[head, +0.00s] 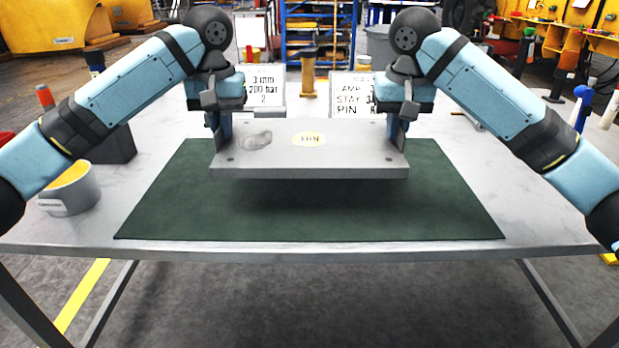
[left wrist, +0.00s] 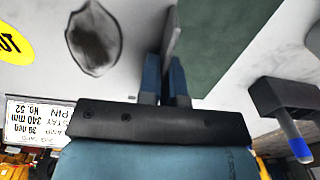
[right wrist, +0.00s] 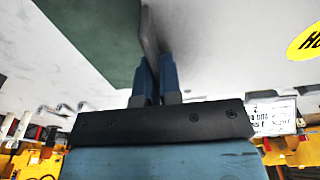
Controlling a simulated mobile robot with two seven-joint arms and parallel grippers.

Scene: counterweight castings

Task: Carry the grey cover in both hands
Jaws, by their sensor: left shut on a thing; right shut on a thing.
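The grey cover (head: 308,155) is a flat rectangular plate with a yellow oval label and a dark smudge on its face. It hangs level above the green mat (head: 310,215), with a shadow beneath it. My left gripper (head: 222,130) is shut on the cover's left edge, and my right gripper (head: 396,128) is shut on its right edge. In the left wrist view the fingers (left wrist: 165,85) pinch the plate's edge, beside the smudge. In the right wrist view the fingers (right wrist: 154,80) pinch the opposite edge. The fingertips are partly hidden by the plate.
The table (head: 100,225) has a grey-and-yellow cup (head: 70,190) and a dark block (head: 112,145) at left. Two printed signs (head: 265,85) (head: 352,95) stand behind the cover. The mat's front is clear.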

